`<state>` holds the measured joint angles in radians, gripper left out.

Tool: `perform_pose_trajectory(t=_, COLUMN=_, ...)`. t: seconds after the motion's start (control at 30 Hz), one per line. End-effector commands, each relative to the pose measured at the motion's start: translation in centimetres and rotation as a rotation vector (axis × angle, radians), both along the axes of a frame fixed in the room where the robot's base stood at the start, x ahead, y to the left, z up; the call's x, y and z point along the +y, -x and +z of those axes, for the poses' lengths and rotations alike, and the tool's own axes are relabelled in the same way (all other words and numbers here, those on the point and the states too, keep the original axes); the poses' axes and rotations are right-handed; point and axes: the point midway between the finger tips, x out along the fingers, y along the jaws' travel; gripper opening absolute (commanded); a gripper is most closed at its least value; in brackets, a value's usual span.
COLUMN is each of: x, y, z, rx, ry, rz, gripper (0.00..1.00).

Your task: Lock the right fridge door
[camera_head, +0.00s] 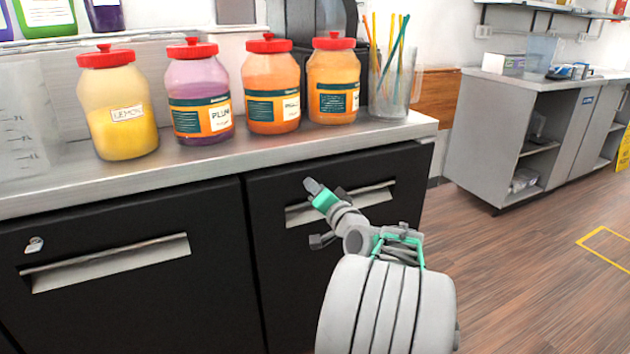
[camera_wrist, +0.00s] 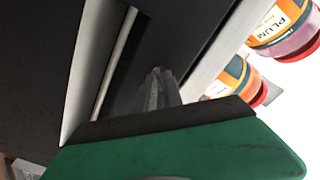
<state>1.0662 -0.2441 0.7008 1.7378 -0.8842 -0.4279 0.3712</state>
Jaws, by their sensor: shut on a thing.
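The right fridge door (camera_head: 340,290) is black and stands closed flush under the counter, with a long recessed metal handle (camera_head: 300,214). The handle also shows in the wrist view (camera_wrist: 112,65). My gripper (camera_head: 313,186) is at the upper left of this door, just above the handle's left end, with its fingers together against the door front. In the wrist view my fingertips (camera_wrist: 158,78) are shut at the dark door face. The right door's lock and key are hidden behind my fingers, so the key's turn cannot be seen.
The left fridge door (camera_head: 130,310) is closed, with a key in its lock (camera_head: 35,245). On the counter (camera_head: 200,165) above stand several red-lidded syrup jars (camera_head: 275,95) and a clear jug with straws (camera_head: 393,85). Open floor (camera_head: 510,270) lies to the right.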

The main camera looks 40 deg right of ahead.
Motion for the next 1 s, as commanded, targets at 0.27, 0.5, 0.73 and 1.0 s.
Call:
perform_pose_trajectory(t=0.27, x=-0.12, y=0.05, z=0.35, rx=-0.072, ry=-0.253, rz=-0.002, gripper=0.00)
perform_pose_trajectory(t=0.5, x=-0.14, y=0.06, z=0.25, rx=-0.133, ry=-0.458, rz=-0.003, gripper=0.00)
perform_pose_trajectory(t=0.73, x=-0.12, y=0.06, z=0.11, rx=-0.177, ry=-0.605, rz=-0.002, gripper=0.00)
perform_pose_trajectory(t=1.0, x=-0.10, y=0.04, z=-0.10, rx=-0.204, ry=-0.696, rz=-0.001, gripper=0.00)
